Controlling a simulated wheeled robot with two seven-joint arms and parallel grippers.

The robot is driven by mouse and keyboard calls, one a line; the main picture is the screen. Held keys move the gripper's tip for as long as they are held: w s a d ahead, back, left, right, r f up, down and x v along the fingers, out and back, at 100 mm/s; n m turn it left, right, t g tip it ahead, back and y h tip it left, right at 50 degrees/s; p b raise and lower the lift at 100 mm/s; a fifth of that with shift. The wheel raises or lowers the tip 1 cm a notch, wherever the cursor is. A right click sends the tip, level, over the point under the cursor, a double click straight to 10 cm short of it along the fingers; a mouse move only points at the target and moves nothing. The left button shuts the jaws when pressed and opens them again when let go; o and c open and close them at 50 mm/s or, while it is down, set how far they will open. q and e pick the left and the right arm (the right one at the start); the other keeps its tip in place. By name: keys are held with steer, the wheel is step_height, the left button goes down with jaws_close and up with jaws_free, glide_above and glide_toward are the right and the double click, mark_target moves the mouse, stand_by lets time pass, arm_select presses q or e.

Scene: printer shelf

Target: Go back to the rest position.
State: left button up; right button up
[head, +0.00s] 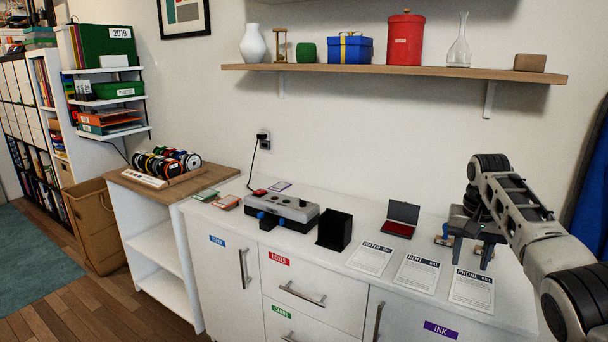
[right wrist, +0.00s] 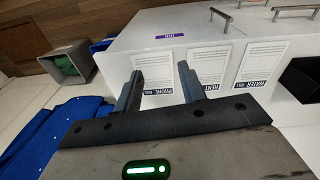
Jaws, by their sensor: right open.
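My right gripper (head: 472,257) is over the right part of the white cabinet top, with its arm coming in from the right. Its two fingers are apart with nothing between them, as the right wrist view (right wrist: 158,70) also shows. It is behind and above the phone bill sheet (head: 471,290). The rent sheet (head: 416,273) and water bill sheet (head: 370,259) lie to its left. Small wooden-and-dark objects (head: 443,240) lie beside the fingers, partly hidden by them. My left gripper is not in view.
An open red ink pad (head: 398,230), a black box (head: 335,230) and a grey device (head: 282,210) stand on the cabinet top. A wall shelf (head: 400,72) with several items hangs above. Blue cloth (head: 596,190) hangs at the right. A grey bin (right wrist: 65,65) shows in the wrist view.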

steer(key=s+a+f+n+t, duration=0.1)
steer(key=a+f, duration=0.1)
steer(key=f, duration=0.5)
steer(key=s+a+f+n+t, duration=0.1)
steer(key=a+f, duration=0.1)
steer(key=f, duration=0.4)
steer(key=s+a+f+n+t, duration=0.2)
steer(key=s+a+f, duration=0.25)
steer(key=f, duration=0.25)
steer(key=s+a+f+n+t, duration=0.1)
steer(key=s+a+f+n, duration=0.15)
steer(key=s+f, duration=0.4)
steer(key=s+a+r+t+y, duration=0.1)
steer(key=s+a, duration=0.2)
steer(key=s, duration=0.3)
steer(key=s+a+r+n+t+y, duration=0.1)
steer(key=s+a+r+t, duration=0.1)
steer(key=s, duration=0.5)
steer(key=s+a+r+t+y, duration=0.1)
steer(key=s+a, duration=0.3)
steer(key=s, duration=0.3)
steer(key=shift+s+r+t+y, duration=0.15)
steer(key=shift+s+t+y, duration=0.05)
steer(key=shift+t+y, duration=0.2)
